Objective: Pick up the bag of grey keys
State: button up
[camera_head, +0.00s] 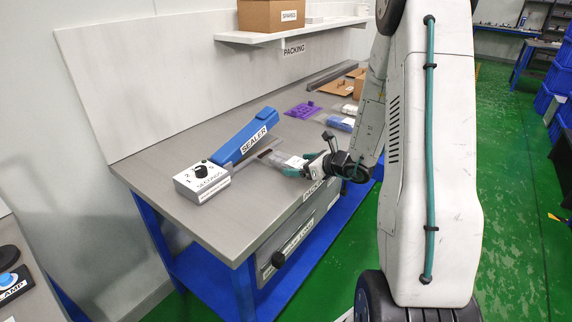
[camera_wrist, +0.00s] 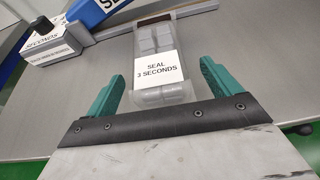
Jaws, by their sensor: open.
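A clear bag of grey keys (camera_wrist: 163,97) lies flat on the grey bench, with a white label reading "SEAL 3 SECONDS". In the head view the bag (camera_head: 291,160) shows in part, at the bench's front edge beside the blue sealer. My gripper (camera_wrist: 161,68) is open, its green fingers on either side of the bag's near part. Both fingers look apart from the bag. In the head view my gripper (camera_head: 302,163) reaches in from the right. I cannot tell its exact height over the bench.
The blue sealer (camera_head: 236,138) and its dial box (camera_head: 202,182) stand left of the bag. Purple keys (camera_head: 303,110) and a blue bag (camera_head: 341,123) lie farther back on the bench. The bench's front left surface is clear.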

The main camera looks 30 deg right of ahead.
aim_at(293, 164)
jog(key=x, duration=0.3)
jog(key=shift+w, duration=0.15)
jog(key=shift+a, duration=0.1)
jog(key=c, duration=1.2)
jog(key=shift+o, duration=0.2)
jog(key=shift+r, duration=0.15)
